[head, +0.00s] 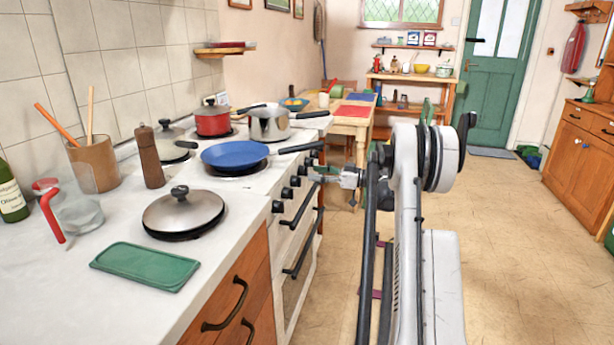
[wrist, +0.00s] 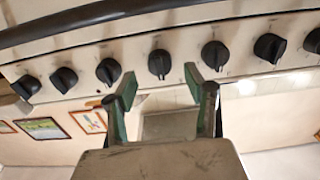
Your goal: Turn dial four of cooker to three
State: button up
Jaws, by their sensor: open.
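The white cooker (head: 285,240) has a row of black dials along its front edge. In the wrist view the dials run across the panel, and one dial (wrist: 159,64) lies between and just beyond my fingertips. It is the middle one of those showing, with a pale mark on its face. I cannot tell any numbers or its setting. My gripper (wrist: 160,80) is open and empty, with green-lined fingers either side of that dial's line. In the head view my gripper (head: 318,174) is close to the front panel and partly hides the dials there. Contact cannot be told.
A dark bar handle (wrist: 100,16) runs along the panel in the wrist view. A blue pan (head: 235,155), its handle jutting over the front edge, a steel pot (head: 268,126) and a red pot (head: 212,122) stand on the hob. The floor to the right is clear.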

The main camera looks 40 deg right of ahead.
aim_at(307, 172)
jog(key=shift+b+x, duration=0.35)
jog(key=shift+x, duration=1.55)
jog(key=c, duration=1.1)
